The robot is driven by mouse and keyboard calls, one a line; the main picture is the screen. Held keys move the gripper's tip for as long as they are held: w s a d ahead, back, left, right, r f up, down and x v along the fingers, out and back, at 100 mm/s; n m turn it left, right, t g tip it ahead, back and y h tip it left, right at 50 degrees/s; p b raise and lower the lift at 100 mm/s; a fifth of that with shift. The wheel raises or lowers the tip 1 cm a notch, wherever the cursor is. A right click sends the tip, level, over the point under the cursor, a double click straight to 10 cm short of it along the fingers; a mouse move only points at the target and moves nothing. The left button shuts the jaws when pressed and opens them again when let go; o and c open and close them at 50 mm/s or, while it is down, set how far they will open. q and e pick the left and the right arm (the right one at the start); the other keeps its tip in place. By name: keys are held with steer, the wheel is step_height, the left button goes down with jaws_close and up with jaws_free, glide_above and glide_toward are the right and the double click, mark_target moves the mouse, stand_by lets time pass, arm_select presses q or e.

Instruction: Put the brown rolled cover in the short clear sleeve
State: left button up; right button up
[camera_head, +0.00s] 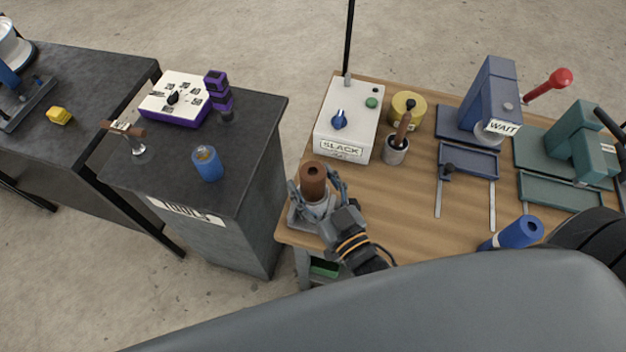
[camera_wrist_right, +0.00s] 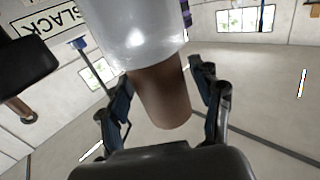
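The brown rolled cover (camera_head: 313,179) stands upright at the near left corner of the wooden bench. Its lower part is in the short clear sleeve (camera_head: 318,209), and its upper part sticks out. My right gripper (camera_head: 316,186) has its fingers on either side of the cover, with a visible gap on each side. In the right wrist view, the brown cover (camera_wrist_right: 163,97) projects from the whitish clear sleeve (camera_wrist_right: 135,32), between the spread fingers of my right gripper (camera_wrist_right: 160,90). How deep the cover sits is hard to tell. My left gripper is not in view.
The SLACK box (camera_head: 350,120) stands behind the sleeve, with a dark cup (camera_head: 396,150) beside it. A blue roll (camera_head: 515,233) lies at the bench's near right. Blue (camera_head: 468,160) and green (camera_head: 560,190) trays lie farther right. A dark TOOLS cabinet (camera_head: 235,230) stands left across a gap.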

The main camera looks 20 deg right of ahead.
steer(key=shift+r, duration=0.2)
steer(key=shift+s+f, duration=0.1)
steer(key=shift+s, duration=0.2)
steer(key=s+d+b, duration=0.2)
steer(key=s, duration=0.9)
steer(key=shift+d+b, duration=0.15)
steer(key=shift+b, duration=0.15)
steer(key=shift+s, duration=0.1)
stand_by(0.6)
